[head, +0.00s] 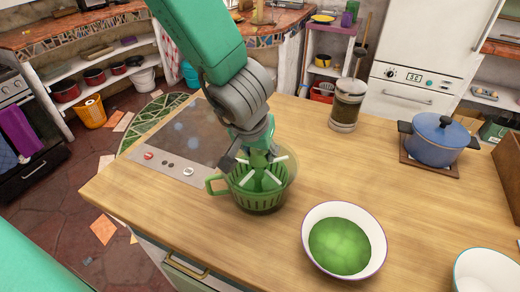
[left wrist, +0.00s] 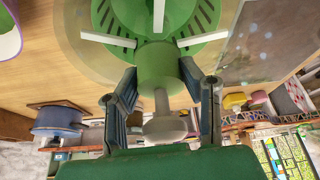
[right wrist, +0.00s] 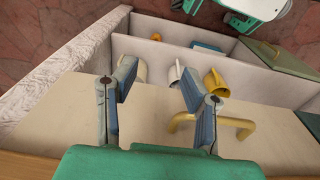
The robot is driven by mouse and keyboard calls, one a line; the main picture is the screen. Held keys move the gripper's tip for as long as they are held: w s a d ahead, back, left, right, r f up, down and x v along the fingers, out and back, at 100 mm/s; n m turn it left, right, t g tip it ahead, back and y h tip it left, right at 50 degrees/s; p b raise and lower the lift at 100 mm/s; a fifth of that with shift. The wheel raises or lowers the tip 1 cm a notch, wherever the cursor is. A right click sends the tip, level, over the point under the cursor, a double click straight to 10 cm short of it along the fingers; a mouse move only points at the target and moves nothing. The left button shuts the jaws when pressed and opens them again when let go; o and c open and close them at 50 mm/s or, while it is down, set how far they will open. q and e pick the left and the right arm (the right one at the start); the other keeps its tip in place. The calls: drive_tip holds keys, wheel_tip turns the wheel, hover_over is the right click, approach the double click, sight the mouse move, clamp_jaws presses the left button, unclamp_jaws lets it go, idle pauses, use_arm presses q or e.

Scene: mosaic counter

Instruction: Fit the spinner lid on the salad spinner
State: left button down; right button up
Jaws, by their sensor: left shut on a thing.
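The salad spinner (head: 262,205) stands on the wooden counter, a clear bowl with a slotted green basket and a green handle at its left. The spinner lid (head: 258,163), a green hub with white spokes, is at the basket's top; I cannot tell whether it is seated. My left gripper (head: 255,143) comes down from above, shut on the lid's hub. In the left wrist view the fingers press both sides of the hub (left wrist: 160,68), with a pale knob between them. My right gripper (right wrist: 158,75) is open and empty in the right wrist view.
A bowl with green contents (head: 340,246) stands right of the spinner, and a white bowl (head: 487,272) at the front right corner. A cooktop (head: 185,135) lies behind left. A jar (head: 347,105) and blue pot (head: 437,138) stand further back. Cups (right wrist: 214,82) sit below my right gripper.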

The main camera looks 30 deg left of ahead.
use_arm(q)
drive_tip(key=shift+f, duration=0.25)
drive_tip(key=c, duration=1)
unclamp_jaws()
drive_tip(key=shift+r, duration=0.15)
drive_tip(key=shift+v, duration=5.8)
